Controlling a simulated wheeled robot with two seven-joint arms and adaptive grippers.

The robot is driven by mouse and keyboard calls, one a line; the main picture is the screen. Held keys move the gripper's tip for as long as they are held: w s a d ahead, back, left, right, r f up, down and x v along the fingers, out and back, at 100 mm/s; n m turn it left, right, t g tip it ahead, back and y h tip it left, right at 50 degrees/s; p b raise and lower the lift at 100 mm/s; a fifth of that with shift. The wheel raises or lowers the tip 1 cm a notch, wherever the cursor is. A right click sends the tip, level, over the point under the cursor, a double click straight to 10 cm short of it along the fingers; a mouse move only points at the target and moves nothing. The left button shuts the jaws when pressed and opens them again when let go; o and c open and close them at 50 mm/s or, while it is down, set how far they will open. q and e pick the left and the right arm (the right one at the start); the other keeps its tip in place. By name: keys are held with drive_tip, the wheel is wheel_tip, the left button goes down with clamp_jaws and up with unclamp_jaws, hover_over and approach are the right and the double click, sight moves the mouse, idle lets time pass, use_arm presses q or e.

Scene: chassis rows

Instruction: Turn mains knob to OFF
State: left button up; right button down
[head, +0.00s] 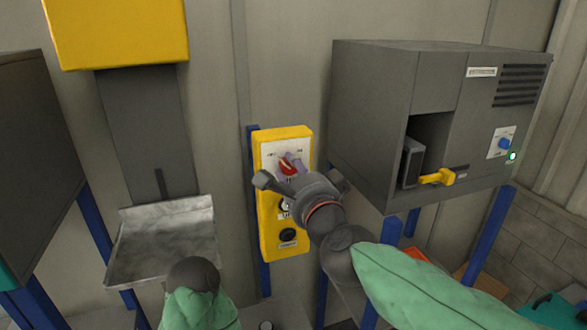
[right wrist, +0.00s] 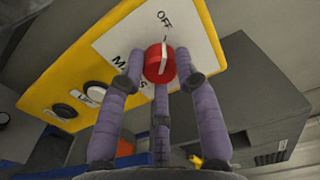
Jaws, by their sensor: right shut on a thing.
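The mains knob (head: 287,168) is red and sits near the top of a yellow control panel (head: 267,240) on the wall. In the right wrist view the knob (right wrist: 152,67) has a white bar, which points roughly at the tick beside the printed word OFF (right wrist: 164,18). My right gripper (head: 295,163) is at the panel, and its purple fingers (right wrist: 160,76) are closed around the knob. The gripper hides part of the panel in the head view. My left gripper is not in view; only part of my left arm shows at the bottom.
Below the knob are further round controls (head: 287,235) on the panel. A grey cabinet (head: 375,110) with a yellow handle (head: 437,177) and a blue knob (head: 504,143) stands to the right. A metal tray (head: 165,240) sticks out at the left.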

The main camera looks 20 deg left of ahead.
drive_tip(key=shift+r, duration=0.25)
drive_tip(key=c, duration=1)
unclamp_jaws()
drive_tip(key=shift+c, duration=0.2)
drive_tip(key=shift+o, duration=0.7)
drive_tip(key=shift+s+a+f, duration=0.15)
drive_tip(key=shift+s+a, duration=0.05)
drive_tip(key=shift+d, duration=0.15)
drive_tip(key=shift+s+d, duration=0.15)
drive_tip(key=shift+s, duration=0.05)
drive_tip(key=v, duration=1.1)
drive_tip(key=shift+s, duration=0.2)
